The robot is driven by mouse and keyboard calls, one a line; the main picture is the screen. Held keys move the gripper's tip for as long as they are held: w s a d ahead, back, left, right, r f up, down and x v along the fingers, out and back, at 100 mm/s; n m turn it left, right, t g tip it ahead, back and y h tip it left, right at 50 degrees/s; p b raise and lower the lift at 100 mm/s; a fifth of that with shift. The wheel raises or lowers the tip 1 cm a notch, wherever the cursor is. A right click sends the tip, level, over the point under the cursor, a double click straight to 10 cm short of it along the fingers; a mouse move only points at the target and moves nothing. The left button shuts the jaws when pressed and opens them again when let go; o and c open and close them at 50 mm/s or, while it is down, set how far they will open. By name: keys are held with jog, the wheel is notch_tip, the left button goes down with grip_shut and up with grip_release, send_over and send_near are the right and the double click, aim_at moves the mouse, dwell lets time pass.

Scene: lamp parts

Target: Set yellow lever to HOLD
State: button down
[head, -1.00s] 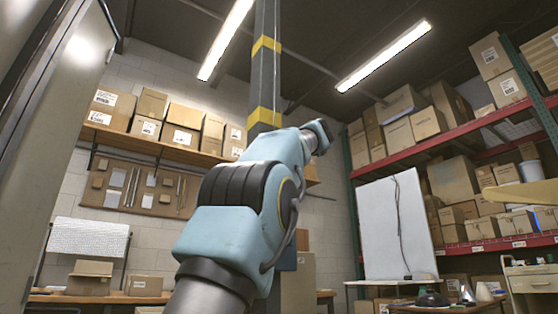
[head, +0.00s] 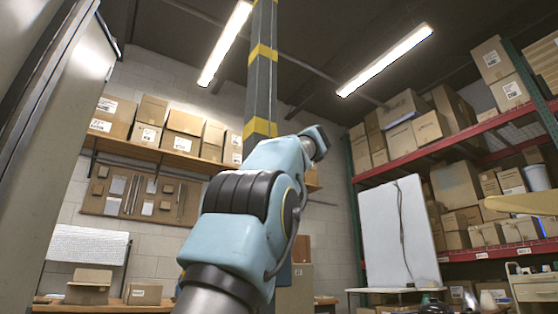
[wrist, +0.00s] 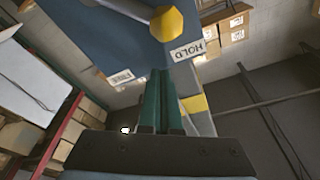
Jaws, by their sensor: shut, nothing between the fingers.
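In the wrist view, the yellow lever shows as a faceted yellow knob (wrist: 167,24) on the end of a grey rod (wrist: 124,8). It stands in front of a dark blue panel (wrist: 92,42). The fingertips appear below the knob and left of the HOLD label, apart from the knob. In the head view my arm hides the gripper, and I cannot make out the lever.
In the head view a grey post with yellow bands (head: 262,90) rises behind my arm. A white board (head: 398,235) and red-beamed shelves of boxes (head: 450,160) stand right; a grey cabinet (head: 45,130) is close at left.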

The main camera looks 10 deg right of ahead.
jog(key=b+v, duration=0.5)
jog(key=v, duration=0.5)
dwell(0.4)
